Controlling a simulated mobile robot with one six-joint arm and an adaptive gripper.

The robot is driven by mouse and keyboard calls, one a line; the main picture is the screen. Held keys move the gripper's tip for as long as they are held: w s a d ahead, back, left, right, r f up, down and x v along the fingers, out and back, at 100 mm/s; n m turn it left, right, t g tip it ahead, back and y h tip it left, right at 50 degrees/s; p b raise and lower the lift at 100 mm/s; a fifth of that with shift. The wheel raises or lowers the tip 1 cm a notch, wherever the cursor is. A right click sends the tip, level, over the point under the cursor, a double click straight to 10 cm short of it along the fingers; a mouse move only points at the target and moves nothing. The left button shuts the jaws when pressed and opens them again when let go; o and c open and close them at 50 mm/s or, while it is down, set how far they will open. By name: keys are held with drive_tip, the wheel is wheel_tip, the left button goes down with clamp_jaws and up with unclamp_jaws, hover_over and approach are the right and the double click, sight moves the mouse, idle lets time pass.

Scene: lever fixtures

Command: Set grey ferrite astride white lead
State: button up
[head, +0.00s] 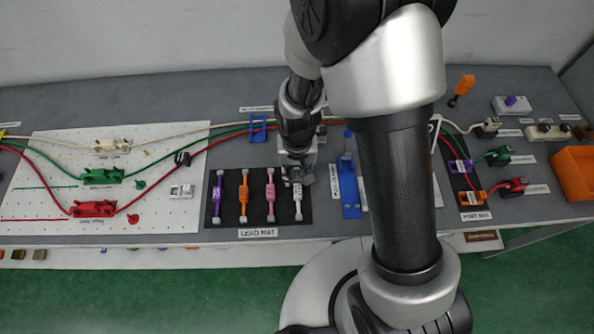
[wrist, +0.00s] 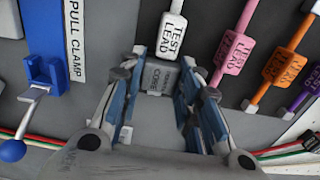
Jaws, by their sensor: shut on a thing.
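The grey ferrite (wrist: 160,77), a small block with printed lettering, sits between the blue-padded fingertips of my gripper (wrist: 160,80) in the wrist view. My gripper is shut on it. The white lead (wrist: 172,38), with a blocky white "TEST LEAD" label, lies just past the ferrite. In the head view my gripper (head: 298,176) is over the back end of the white lead (head: 298,203), the rightmost on the black lead mat (head: 284,208). Whether the ferrite touches the lead or is above it I cannot tell.
Pink (head: 270,195), orange (head: 243,195) and purple (head: 218,195) leads lie left of the white one. A blue pull clamp (head: 349,190) stands close to its right. Red, green and white cables run behind. A white pegboard (head: 50,165) fills the left.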

drive_tip(key=o, duration=1.1)
drive_tip(key=shift+o, duration=0.6)
drive_tip(key=o, duration=0.4)
drive_tip(key=shift+r+p, duration=2.8)
drive_tip(key=shift+r, duration=0.75)
